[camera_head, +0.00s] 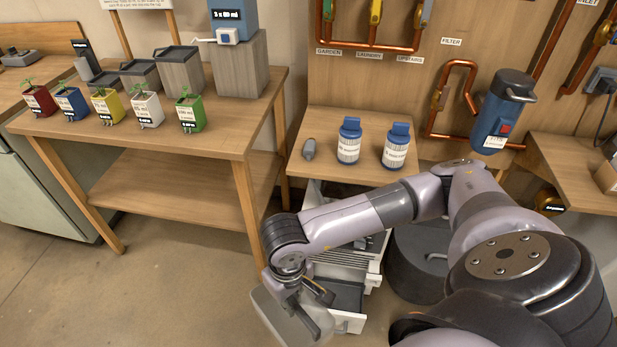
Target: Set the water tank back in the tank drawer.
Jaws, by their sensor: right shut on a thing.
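The water tank (268,312) is a pale grey box at the bottom middle of the head view. My right gripper (316,312) is shut on it and holds it in front of the tank drawer, to its left in the picture. The tank drawer (349,322) is white with a dark inside and stands pulled out low from a white slatted unit (355,260). My right arm hides much of that unit. The gripper and tank cover part of the drawer, and I cannot tell whether the tank touches it. My left gripper is not in view.
A wooden bench (190,135) with small potted plants stands at the left. A shelf (330,178) with two blue canisters is above the unit. A dark round bin (415,265) stands right of the drawer. The floor (150,290) at the left is clear.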

